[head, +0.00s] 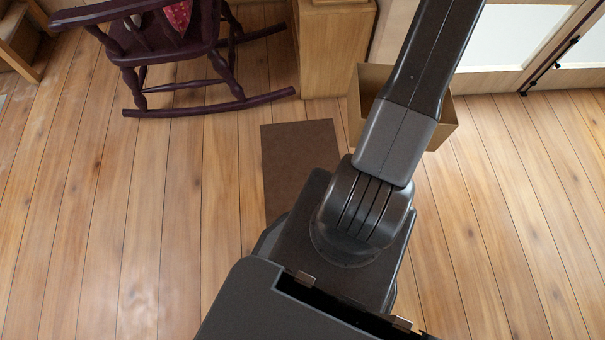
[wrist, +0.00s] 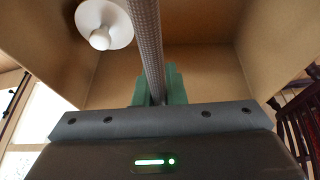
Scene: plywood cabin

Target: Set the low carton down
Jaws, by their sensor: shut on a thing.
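The low carton (head: 441,128), a brown open-topped box, shows in the head view on both sides of my arm, which hides its middle. Whether its base touches the floor cannot be told. My gripper is not seen in the head view. In the wrist view the green fingers of my gripper (wrist: 158,90) are shut on a grey ribbed strip (wrist: 148,45) that runs up the picture. The strip looks like an edge of the carton, though how it joins the box is not clear.
A dark red rocking chair (head: 170,50) stands at the upper left. A wooden cabinet (head: 335,55) is just left of the carton. A dark brown mat (head: 300,160) lies on the planks. White panels (head: 505,35) line the upper right. Bare floor (head: 515,210) spreads at the right.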

